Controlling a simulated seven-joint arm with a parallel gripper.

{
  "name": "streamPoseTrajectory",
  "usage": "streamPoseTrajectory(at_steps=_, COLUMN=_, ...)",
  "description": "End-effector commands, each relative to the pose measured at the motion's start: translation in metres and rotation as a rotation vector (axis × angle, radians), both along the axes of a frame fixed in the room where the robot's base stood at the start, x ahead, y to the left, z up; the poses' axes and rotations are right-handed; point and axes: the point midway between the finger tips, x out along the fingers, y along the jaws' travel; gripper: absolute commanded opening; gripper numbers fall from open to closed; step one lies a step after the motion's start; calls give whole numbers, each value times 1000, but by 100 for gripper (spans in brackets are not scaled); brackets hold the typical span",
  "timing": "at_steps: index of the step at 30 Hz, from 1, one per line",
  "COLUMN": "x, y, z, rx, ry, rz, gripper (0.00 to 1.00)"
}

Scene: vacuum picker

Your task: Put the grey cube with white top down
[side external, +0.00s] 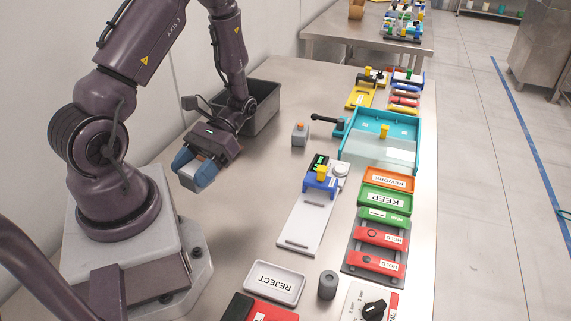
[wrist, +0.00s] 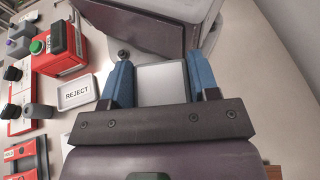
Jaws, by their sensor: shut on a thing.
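My gripper (side external: 197,172) has blue fingers and is shut on the grey cube with white top (side external: 190,178). In the side external view the cube is partly covered by a blue finger, and it is held in front of my base, on the left of the table. In the wrist view the cube (wrist: 161,84) shows its pale top between the two blue fingers of my gripper (wrist: 161,86). I cannot tell exactly how high the cube is above the surface.
A grey bin (side external: 262,108) stands behind my gripper. A small grey block with an orange top (side external: 300,135) stands on the table. A white REJECT tray (side external: 274,283) lies at the front. The metal table (side external: 245,215) is bare between my gripper and the white board (side external: 306,224).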

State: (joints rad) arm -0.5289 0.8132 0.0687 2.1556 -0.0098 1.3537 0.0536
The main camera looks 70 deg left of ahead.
Motion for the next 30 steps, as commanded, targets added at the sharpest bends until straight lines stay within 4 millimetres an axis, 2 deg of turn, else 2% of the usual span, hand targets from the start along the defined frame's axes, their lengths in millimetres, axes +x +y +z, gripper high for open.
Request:
streamPoseTrajectory(at_steps=3, x=11, y=-21, z=2, rx=1, ry=1, rz=351, gripper=31)
streamPoseTrajectory(at_steps=7, x=35, y=-33, z=6, rx=1, ry=2, rz=716, gripper=31)
streamPoseTrajectory(at_steps=11, x=66, y=-28, z=12, rx=3, ry=1, rz=1069, gripper=31)
streamPoseTrajectory(at_steps=15, x=95, y=-7, z=19, rx=2, ry=1, rz=1401, gripper=31)
streamPoseTrajectory(at_steps=21, x=117, y=24, z=26, rx=2, ry=2, rz=1704, gripper=31)
streamPoseTrajectory(at_steps=26, x=127, y=38, z=25, rx=2, ry=2, rz=1789, gripper=31)
streamPoseTrajectory(at_steps=30, x=151, y=49, z=14, rx=1, ry=1, rz=1793, gripper=31)
